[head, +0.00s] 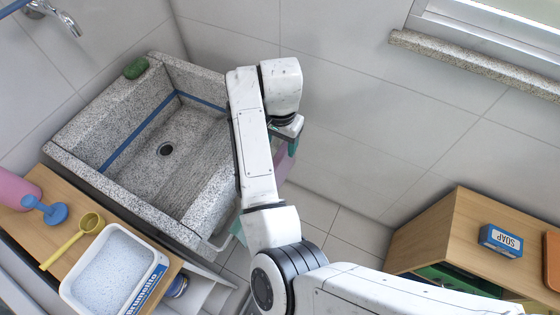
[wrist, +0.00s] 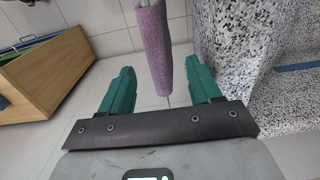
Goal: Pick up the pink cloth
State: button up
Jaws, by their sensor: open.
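The pink cloth (wrist: 155,50) hangs over a thin rod in the wrist view, in front of the gap between my green fingers. My gripper (wrist: 161,80) is open, with one finger to each side of the cloth's line and clear space on both sides. I cannot tell how deep the cloth sits between the fingers. In the head view, a strip of the cloth (head: 282,165) shows beside the sink, mostly hidden behind my arm. My gripper (head: 287,148) is partly hidden there too.
The speckled stone sink (head: 130,195) stands close to the right of the cloth in the wrist view. A wooden cabinet (head: 440,235) with a blue soap box (head: 500,240) is at the right. A counter holds a white basin (head: 112,268) and a yellow scoop (head: 75,238).

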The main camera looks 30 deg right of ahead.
aim_at(281, 151)
jog(key=f, duration=0.5)
jog(key=shift+d, duration=0.2)
jog(key=shift+c, duration=0.3)
jog(key=shift+r, duration=0.1)
jog(key=c, duration=1.1)
